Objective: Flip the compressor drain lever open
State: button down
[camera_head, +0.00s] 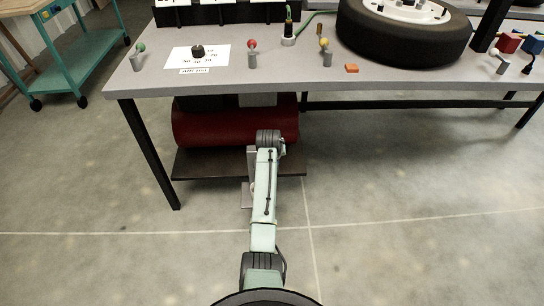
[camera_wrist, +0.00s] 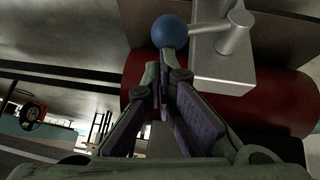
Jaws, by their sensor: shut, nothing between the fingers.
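The red compressor tank (camera_head: 208,128) lies on a dark low stand under the workbench. It also shows in the wrist view (camera_wrist: 279,103). In the wrist view, the drain lever is a grey metal rod (camera_wrist: 207,29) with a blue ball knob (camera_wrist: 171,33), running sideways from a post on a grey block (camera_wrist: 228,65). My gripper (camera_wrist: 164,56) is shut and empty, with its fingertips right by the blue knob in the picture. I cannot tell whether they touch it. In the head view my arm hides the gripper and the knob.
The grey workbench top (camera_head: 300,80) overhangs the tank, and its black leg (camera_head: 150,155) stands at the left. On it are a tire (camera_head: 400,45), several ball-topped levers and an orange block (camera_head: 352,68). A teal cart (camera_head: 68,55) stands at far left. The floor right of my arm is clear.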

jog(key=shift+d+f, duration=0.2)
jog(key=shift+f, duration=0.2)
jog(key=shift+d, duration=0.1)
dwell(0.3)
jog(key=r+p, duration=0.1)
jog(key=r, duration=0.1)
jog(key=w+r+p, duration=0.1)
jog(key=r+p, duration=0.1)
jog(key=shift+r, duration=0.2)
jog(key=d+b+v, duration=0.1)
jog(key=v, duration=0.8)
jog(key=shift+s+a+r, duration=0.15)
jog(key=shift+s+a, duration=0.25)
